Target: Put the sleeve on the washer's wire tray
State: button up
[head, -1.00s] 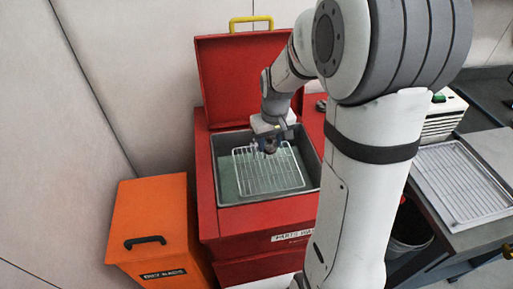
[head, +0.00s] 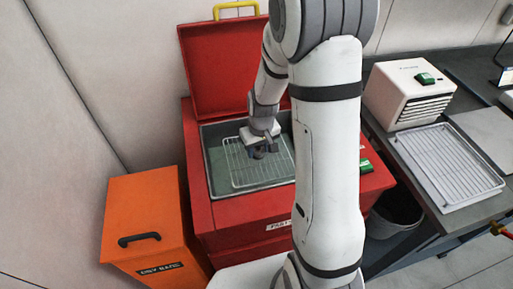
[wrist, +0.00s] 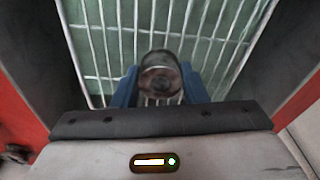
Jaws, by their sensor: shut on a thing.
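The red parts washer (head: 245,215) stands with its lid raised, and a wire tray (head: 236,172) lies in its basin over greenish liquid. My gripper (head: 262,153) is over the middle of this tray. In the wrist view, the blue fingers of my gripper (wrist: 160,88) are shut on the sleeve (wrist: 160,70), a dark, round metal piece with its end facing the camera. The wires of the tray (wrist: 105,45) run behind and around it. I cannot tell whether the sleeve touches the wires. In the head view the sleeve is too small and hidden to make out.
The basin walls and the raised red lid (head: 222,70) surround the tray closely. An orange bin (head: 145,220) stands left of the washer. At right, a bench holds a white rack tray (head: 450,165) and a cream-coloured vented box (head: 405,95). A dark bucket (head: 395,215) stands below.

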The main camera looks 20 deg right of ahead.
aim_at(260, 152)
jog(key=shift+f, duration=0.2)
jog(key=o, duration=1.2)
jog(key=shift+r, duration=0.1)
notch_tip(260, 152, up, 11)
jog(key=s, duration=0.1)
jog(key=s+r, duration=0.3)
jog(key=s, duration=0.3)
jog(key=s+r+m+t, duration=0.1)
jog(key=s+r, duration=0.2)
jog(key=s, duration=0.3)
jog(key=s+r+m, duration=0.1)
jog(key=s+r, duration=0.2)
jog(key=s, duration=0.3)
jog(key=shift+a+r+t, duration=0.15)
jog(key=shift+t, duration=0.15)
